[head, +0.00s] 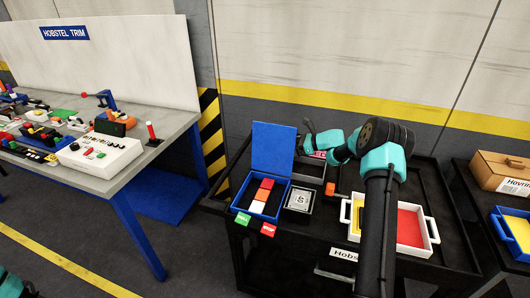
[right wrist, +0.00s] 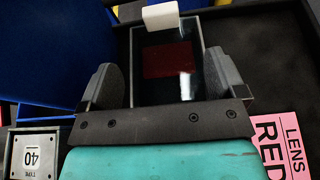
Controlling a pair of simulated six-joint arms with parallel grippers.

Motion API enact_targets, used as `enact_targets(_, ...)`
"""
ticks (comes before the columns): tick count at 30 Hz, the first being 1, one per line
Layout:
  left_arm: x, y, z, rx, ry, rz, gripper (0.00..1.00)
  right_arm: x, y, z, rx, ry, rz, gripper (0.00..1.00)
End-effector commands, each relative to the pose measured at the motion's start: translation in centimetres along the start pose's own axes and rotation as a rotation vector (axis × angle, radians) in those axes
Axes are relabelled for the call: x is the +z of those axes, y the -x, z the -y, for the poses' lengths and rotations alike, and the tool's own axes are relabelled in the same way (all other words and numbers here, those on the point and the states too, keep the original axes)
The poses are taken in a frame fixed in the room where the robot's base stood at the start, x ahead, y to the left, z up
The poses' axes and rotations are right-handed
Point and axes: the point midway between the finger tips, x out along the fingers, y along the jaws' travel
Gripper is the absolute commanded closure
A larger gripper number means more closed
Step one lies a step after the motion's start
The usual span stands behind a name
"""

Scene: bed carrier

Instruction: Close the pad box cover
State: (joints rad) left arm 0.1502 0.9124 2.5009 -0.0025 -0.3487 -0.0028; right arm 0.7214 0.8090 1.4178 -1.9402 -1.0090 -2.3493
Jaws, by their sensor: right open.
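The pad box (head: 238,199) is a blue box on the black cart, with red and white pads inside. Its blue cover (head: 273,148) stands upright and open at the back edge. My right gripper (head: 307,138) is beside the cover, to its right. In the right wrist view my right gripper (right wrist: 163,85) is open, its two dark fingers wide apart. A blue surface, apparently the cover (right wrist: 45,55), fills the upper left there, outside the fingers. Only a teal part of my left arm shows in the head view's lower left corner; its gripper is out of sight.
A glossy dark panel (right wrist: 165,95) with a white block (right wrist: 161,16) lies below the fingers. A pink lens label (right wrist: 280,150) is at right. A grey box (head: 300,198) and white tray (head: 345,211) stand right of the pad box. A cluttered workbench (head: 150,150) is left.

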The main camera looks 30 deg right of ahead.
Motion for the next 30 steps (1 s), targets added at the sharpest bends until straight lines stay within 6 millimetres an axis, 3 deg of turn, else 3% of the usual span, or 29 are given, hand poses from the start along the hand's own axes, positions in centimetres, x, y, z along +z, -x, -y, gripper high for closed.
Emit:
enact_targets(21,0.0,0.0,0.0,0.000,0.000,0.000,0.02,0.0,-12.2,-0.1,0.001,0.000,0.000,0.11)
enact_targets(30,0.0,0.0,0.0,0.000,0.000,0.000,0.02,0.0,-14.1,0.0,0.000,0.000,0.000,0.11)
